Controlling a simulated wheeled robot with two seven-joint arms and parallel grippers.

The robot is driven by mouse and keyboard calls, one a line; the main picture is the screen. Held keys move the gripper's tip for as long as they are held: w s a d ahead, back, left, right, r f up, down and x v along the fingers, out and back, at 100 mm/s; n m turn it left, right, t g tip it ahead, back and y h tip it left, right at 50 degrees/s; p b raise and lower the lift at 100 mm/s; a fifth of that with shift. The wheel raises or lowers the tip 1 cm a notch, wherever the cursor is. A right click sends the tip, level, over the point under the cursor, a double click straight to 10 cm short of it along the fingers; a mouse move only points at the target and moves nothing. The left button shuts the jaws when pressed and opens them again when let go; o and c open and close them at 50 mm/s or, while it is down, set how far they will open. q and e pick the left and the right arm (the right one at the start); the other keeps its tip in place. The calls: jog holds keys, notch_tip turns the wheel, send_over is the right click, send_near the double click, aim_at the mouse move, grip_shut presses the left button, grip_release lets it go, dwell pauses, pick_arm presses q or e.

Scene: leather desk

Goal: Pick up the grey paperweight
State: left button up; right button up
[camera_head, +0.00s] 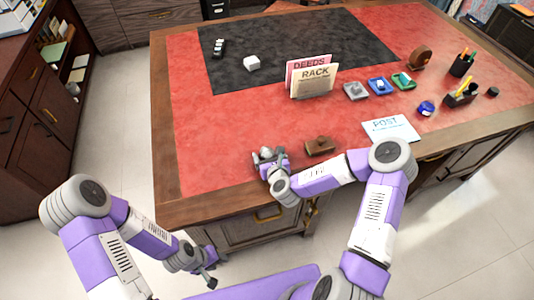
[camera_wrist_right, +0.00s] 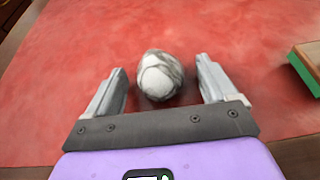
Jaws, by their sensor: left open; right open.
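The grey paperweight (camera_wrist_right: 158,76) is a rounded, egg-like stone with white and grey marbling. In the right wrist view it sits on the red desk surface between the two fingers of my right gripper (camera_wrist_right: 160,88). There is a visible gap between it and each finger. In the head view the paperweight (camera_head: 266,151) is small and partly hidden by my right gripper (camera_head: 268,158), near the desk's front edge. My right gripper is open. My left gripper (camera_head: 210,279) is open and empty, low in front of the desk and away from the paperweight.
A brown wooden block-like object (camera_head: 319,146) lies just right of my right gripper; its green underside shows in the wrist view (camera_wrist_right: 307,68). A card holder (camera_head: 312,82), a POST sheet (camera_head: 391,128) and small coloured items stand farther right. The red surface left of the paperweight is clear.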

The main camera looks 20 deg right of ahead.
jog(key=c, duration=1.2)
